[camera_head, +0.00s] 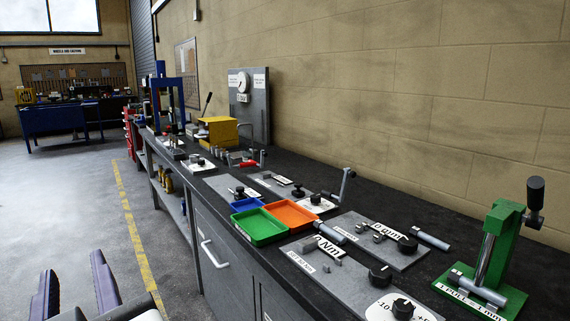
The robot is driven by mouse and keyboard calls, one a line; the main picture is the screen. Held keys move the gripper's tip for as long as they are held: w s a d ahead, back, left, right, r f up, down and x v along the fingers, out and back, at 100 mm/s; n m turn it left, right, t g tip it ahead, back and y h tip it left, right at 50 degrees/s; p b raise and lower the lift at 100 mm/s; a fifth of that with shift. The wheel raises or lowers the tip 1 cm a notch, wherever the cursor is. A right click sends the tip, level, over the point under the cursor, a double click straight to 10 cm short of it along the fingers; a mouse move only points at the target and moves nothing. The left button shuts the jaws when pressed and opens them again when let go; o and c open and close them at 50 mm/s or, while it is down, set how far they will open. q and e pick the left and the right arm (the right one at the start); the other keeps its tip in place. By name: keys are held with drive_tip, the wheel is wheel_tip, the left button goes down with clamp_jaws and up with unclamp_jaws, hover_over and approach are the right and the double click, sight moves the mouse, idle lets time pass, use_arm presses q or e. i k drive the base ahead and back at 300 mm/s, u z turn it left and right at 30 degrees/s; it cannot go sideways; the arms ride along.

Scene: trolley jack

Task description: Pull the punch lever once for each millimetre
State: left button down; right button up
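A green punch press (499,246) stands at the right end of the dark bench. Its lever (534,202) has a black knob and points upward.
Green (260,227), orange (291,214) and blue trays sit mid-bench. A plate with black knobs (380,275) lies at the front. A crank handle (346,185) stands up behind them. A gauge board (249,105) and yellow box (218,131) stand farther back. The floor at left is open.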

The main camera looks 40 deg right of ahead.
sight(536, 184)
drive_tip(key=i, duration=0.5)
drive_tip(key=z, duration=2.9)
drive_tip(key=i, duration=0.5)
drive_tip(key=u, duration=0.05)
